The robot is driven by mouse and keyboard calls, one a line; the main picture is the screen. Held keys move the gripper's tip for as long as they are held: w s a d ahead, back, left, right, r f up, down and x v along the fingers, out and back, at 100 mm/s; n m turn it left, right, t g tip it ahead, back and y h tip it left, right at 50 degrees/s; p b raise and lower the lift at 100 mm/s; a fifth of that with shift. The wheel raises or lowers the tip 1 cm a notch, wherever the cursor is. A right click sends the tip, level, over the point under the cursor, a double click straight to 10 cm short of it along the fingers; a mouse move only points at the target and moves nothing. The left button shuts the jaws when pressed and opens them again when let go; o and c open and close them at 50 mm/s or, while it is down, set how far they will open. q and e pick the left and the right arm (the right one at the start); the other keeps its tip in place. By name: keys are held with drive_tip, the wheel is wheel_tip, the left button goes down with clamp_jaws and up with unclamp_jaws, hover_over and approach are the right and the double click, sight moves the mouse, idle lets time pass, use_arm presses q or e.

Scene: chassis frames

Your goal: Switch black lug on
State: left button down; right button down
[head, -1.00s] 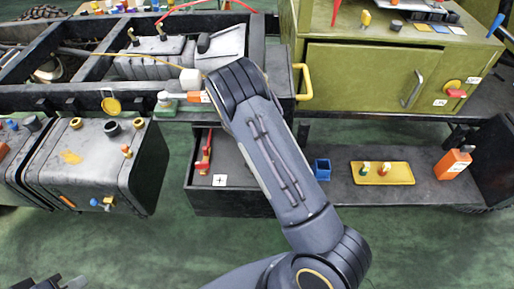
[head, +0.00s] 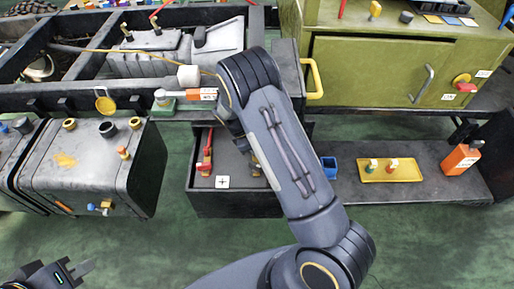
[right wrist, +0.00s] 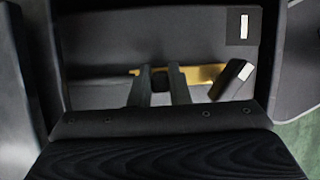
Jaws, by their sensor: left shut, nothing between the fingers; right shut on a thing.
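The black lug (right wrist: 160,84), a small dark piece at a brass bar (right wrist: 203,74), is between the fingers of my right gripper (right wrist: 160,88) in the right wrist view. The gripper is shut on it. A black block with a pale end (right wrist: 232,80) stands to the right of the fingers. In the head view my right arm hides that gripper and most of this part of the open dark drawer (head: 235,203). A red lug (head: 207,150) stands in the drawer's left part. My left gripper (head: 82,272) is shut and empty at the bottom left, away from the drawer.
A plus label (head: 222,182) is by the red lug, and a white-marked label (right wrist: 244,27) is behind the black block. A grey tank (head: 85,175) stands left of the drawer. A shelf with a yellow tray (head: 405,178), blue cup (head: 328,170) and orange bottle (head: 461,160) is right. Green cabinet (head: 375,75) above.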

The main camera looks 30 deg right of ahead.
drive_tip(key=shift+w+a+m, duration=0.1)
drive_tip(key=shift+a+m, duration=0.05)
drive_tip(key=shift+m, duration=0.25)
drive_tip(key=c, duration=1.4)
unclamp_jaws()
drive_tip(key=shift+o, duration=0.2)
drive_tip(key=v, duration=0.8)
